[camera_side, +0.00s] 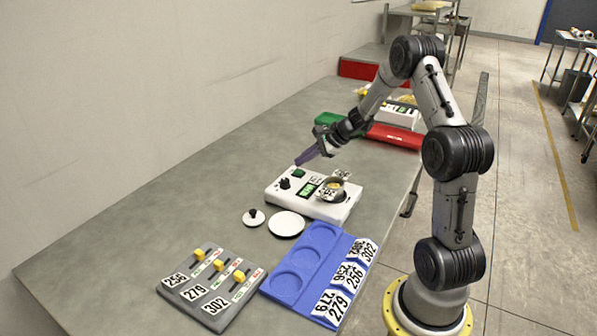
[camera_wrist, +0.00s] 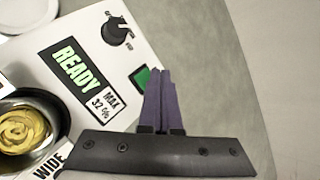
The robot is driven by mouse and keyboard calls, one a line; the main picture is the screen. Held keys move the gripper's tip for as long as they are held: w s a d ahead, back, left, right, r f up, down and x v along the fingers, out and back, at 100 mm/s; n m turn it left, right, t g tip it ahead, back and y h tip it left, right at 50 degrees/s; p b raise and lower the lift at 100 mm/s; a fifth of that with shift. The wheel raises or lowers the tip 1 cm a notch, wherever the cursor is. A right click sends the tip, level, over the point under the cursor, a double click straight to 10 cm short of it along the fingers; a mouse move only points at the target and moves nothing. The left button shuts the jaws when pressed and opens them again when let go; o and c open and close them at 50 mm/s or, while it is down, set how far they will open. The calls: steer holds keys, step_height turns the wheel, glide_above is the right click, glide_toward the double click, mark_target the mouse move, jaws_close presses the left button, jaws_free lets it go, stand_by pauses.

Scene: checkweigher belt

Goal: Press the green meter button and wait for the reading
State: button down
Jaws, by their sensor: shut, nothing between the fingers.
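The meter is a white box (camera_side: 345,207) on the grey table. Its green button (camera_side: 298,172) is near the back left corner, and it also shows in the wrist view (camera_wrist: 142,77). A black knob (camera_side: 285,184) is beside it. The display (camera_wrist: 76,68) reads READY, with a MAX 32 % label (camera_wrist: 104,103) next to it. A dark round pan with yellow contents (camera_wrist: 17,135) sits on the meter. My gripper (camera_side: 297,162) is shut and empty, its purple fingertips close above the button. In the wrist view they partly cover it; I cannot tell whether they touch.
A white disc (camera_side: 286,224) and a small knobbed lid (camera_side: 253,217) lie in front of the meter. A blue tray (camera_side: 318,236) with number cards and a grey slider board (camera_side: 248,290) are nearer. Red (camera_side: 394,136) and green bins stand behind. The table's left side is clear.

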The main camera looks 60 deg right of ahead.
mark_target(303, 171)
steer(key=shift+f, duration=0.1)
steer(key=shift+f, duration=0.35)
steer(key=shift+f, duration=0.5)
stand_by(0.8)
steer(key=shift+r, duration=0.9)
steer(key=shift+r, duration=2.55)
